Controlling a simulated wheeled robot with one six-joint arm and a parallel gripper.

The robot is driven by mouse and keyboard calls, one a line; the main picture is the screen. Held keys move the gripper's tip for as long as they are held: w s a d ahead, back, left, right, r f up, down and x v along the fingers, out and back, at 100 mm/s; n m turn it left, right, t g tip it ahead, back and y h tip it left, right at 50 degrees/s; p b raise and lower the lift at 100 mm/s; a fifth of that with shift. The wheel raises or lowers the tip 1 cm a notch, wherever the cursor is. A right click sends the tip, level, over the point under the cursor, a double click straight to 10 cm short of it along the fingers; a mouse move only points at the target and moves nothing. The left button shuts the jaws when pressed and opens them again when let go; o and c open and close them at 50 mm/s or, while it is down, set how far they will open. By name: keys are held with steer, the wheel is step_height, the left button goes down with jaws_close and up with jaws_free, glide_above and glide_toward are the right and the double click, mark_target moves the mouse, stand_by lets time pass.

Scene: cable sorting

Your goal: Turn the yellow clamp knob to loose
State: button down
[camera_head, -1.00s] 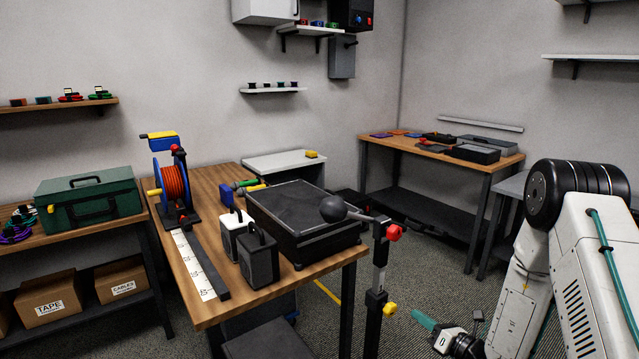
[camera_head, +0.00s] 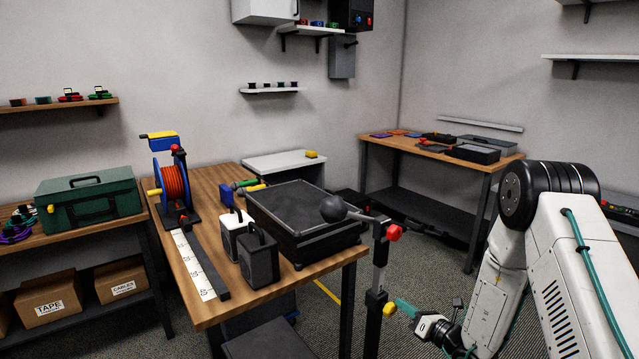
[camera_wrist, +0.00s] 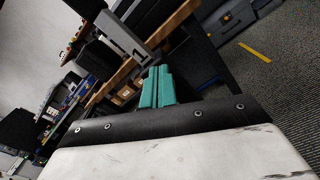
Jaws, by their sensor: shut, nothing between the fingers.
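The yellow clamp knob (camera_head: 390,309) sticks out to the right, low on the black upright post (camera_head: 376,300) at the table's front right corner. A red knob (camera_head: 394,233) sits higher on the same post, with a black ball-ended lever at the top. My gripper (camera_head: 404,307) has teal fingers and comes from the right, its tips close to the yellow knob. Whether they touch it I cannot tell. In the wrist view the teal fingers (camera_wrist: 157,88) are together and hold nothing. The yellow knob cannot be made out in the wrist view.
The wooden table (camera_head: 210,312) stands left of the post, bearing a black tray (camera_head: 300,245), a cable reel (camera_head: 174,185) and two small boxes. A second wooden table (camera_head: 440,150) is at the back right. Carpeted floor lies open between them.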

steer(key=shift+s+a+f, duration=0.1)
steer(key=shift+a+f, duration=0.05)
stand_by(0.3)
steer(key=shift+s+a+r, duration=0.2)
steer(key=shift+s+a, duration=0.1)
stand_by(0.3)
steer(key=v, duration=0.6)
steer(key=shift+r, duration=0.4)
steer(key=shift+w+d, duration=0.15)
steer(key=shift+w, duration=0.05)
